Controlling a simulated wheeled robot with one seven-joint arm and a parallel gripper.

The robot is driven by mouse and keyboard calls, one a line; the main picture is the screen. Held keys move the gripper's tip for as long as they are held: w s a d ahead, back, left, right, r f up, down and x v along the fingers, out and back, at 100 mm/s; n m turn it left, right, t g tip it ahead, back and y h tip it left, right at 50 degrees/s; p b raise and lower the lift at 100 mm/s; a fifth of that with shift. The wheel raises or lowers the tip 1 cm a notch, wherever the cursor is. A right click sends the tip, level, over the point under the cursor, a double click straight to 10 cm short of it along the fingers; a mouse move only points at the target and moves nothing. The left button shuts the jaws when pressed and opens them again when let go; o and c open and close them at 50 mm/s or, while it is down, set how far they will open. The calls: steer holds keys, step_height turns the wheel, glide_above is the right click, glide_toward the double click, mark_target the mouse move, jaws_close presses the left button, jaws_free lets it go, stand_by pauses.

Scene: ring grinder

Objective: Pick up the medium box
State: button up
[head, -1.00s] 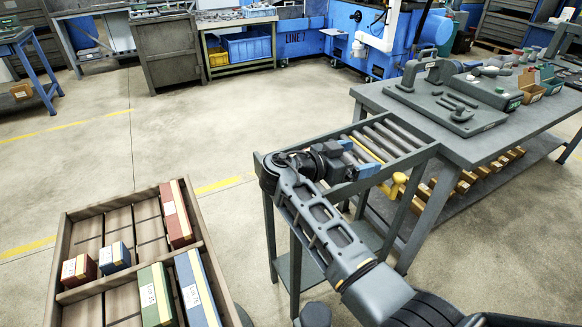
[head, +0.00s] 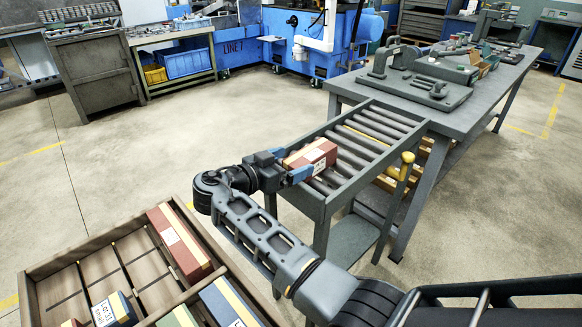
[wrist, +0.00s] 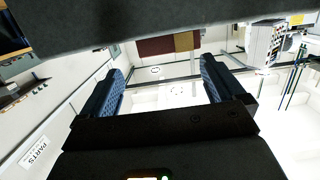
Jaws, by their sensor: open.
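A red box (head: 318,155) with a tan strip and a white label is at the near end of the roller conveyor in the head view. I cannot tell for certain that it is the medium one. My gripper (head: 291,166) is open at the near-left side of this box, with its blue fingers pointing at it. In the wrist view a dark red and tan box (wrist: 155,47) shows past the open fingers of my gripper (wrist: 162,75), in line with the gap. Whether any finger touches the box cannot be told.
A wooden divided tray (head: 98,243) at lower left holds a long red box (head: 180,245), blue boxes and a green one (head: 178,317). The roller conveyor (head: 378,133) adjoins a grey workbench (head: 462,118) with fixtures. Open floor lies behind.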

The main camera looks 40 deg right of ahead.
mark_target(305, 156)
steer(key=shift+w+a+f, duration=0.15)
steer(key=shift+w+a, duration=0.05)
steer(key=shift+w+a+f, duration=0.15)
steer(key=shift+w+a, duration=0.1)
steer(key=shift+b, duration=0.35)
steer(key=shift+d+f, duration=0.1)
steer(key=shift+f, duration=0.05)
steer(key=d, duration=0.2)
steer(key=d+p, duration=0.1)
steer(key=d, duration=0.1)
steer(key=d+p, duration=0.1)
steer(key=d, duration=0.1)
steer(key=shift+w+d+f, duration=0.35)
steer(key=shift+d+f, duration=0.2)
steer(key=shift+d, duration=0.2)
steer(key=c, duration=1.5)
steer(key=shift+r, duration=0.1)
steer(key=shift+c, duration=0.3)
